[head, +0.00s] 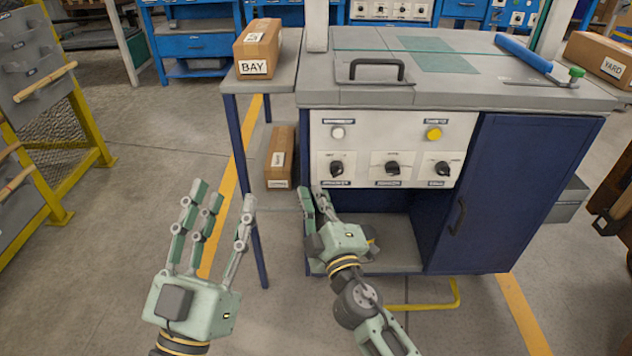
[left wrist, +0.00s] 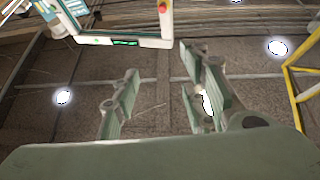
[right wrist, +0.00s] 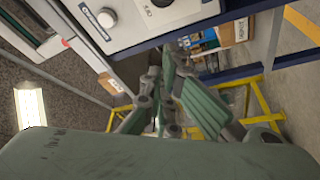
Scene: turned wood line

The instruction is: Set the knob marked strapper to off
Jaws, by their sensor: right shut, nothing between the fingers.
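A pale control panel (head: 365,125) on the front of the packing bench carries three black rotary knobs in a row: a left knob (head: 336,168), a middle knob (head: 392,168) and a right knob (head: 442,168). Each has a small label below, too blurred to read surely. My right gripper (head: 321,199) is shut and empty, its fingertips just below the left knob and seemingly apart from it. The right wrist view shows the panel (right wrist: 140,22) beyond the shut fingers (right wrist: 168,70). My left gripper (head: 221,198) is open and empty, left of the bench over the floor.
A white button (head: 338,132) and a yellow button (head: 433,134) sit above the knobs. A carton marked BAY (head: 258,50) stands on the side shelf, another carton (head: 280,158) below. A blue cabinet door (head: 500,190) is right of the panel.

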